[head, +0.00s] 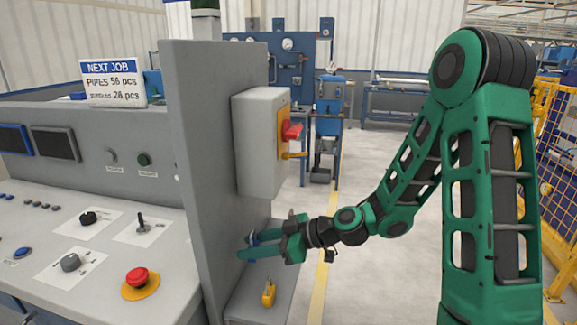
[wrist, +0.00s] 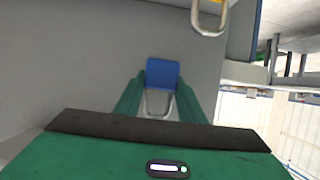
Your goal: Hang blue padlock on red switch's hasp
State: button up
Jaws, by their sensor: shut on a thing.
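The blue padlock (wrist: 162,73) is between the fingers of my gripper (wrist: 160,92) in the wrist view. Its body points away from the palm and its steel shackle lies toward the palm. In the head view my gripper (head: 262,246) is low, beside the grey panel and above the small ledge. Only a little of the blue padlock (head: 253,238) shows there. The red switch (head: 291,130) sits on a yellow plate on the side of a grey box, above and to the right of my gripper. The hasp (head: 294,155) is the orange-yellow bar below the switch handle.
A yellow padlock (head: 268,293) stands on the grey ledge (head: 248,308) below my gripper; its shackle (wrist: 209,20) shows at the top of the wrist view. The grey upright panel (head: 205,180) is close to my fingertips. The floor right of the ledge is clear.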

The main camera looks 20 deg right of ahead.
aim_at(283, 169)
jog(key=w+d+r+m+t+h, duration=0.1)
jog(key=w+d+m+t+h, duration=0.25)
jog(key=w+d, duration=0.45)
jog(key=w+d+r+m+t+h, duration=0.1)
jog(key=w+d+m+t+h, duration=0.3)
jog(key=d, duration=0.8)
jog(key=s+d+r+n+g+y, duration=0.1)
jog(key=s+r+n+g+y, duration=0.3)
jog(key=r, duration=0.4)
jog(key=s+d+r+n+g+y, duration=0.25)
jog(key=s+r, duration=0.25)
jog(key=r, duration=0.3)
jog(key=shift+n+y, duration=0.3)
jog(key=shift+y, duration=0.1)
jog(key=shift+w+a+f, duration=0.15)
jog(key=shift+w+a, duration=0.6)
jog(key=shift+a, duration=0.7)
jog(key=shift+w+a+f, duration=0.1)
jog(key=shift+w+a, duration=0.6)
jog(key=shift+a, duration=0.8)
jog(key=shift+w+a+f, duration=0.15)
jog(key=shift+w+a, duration=0.6)
jog(key=shift+a, duration=0.7)
jog(key=shift+w+a+f, duration=0.2)
jog(key=shift+w+a, duration=0.05)
jog(key=shift+a, duration=0.4)
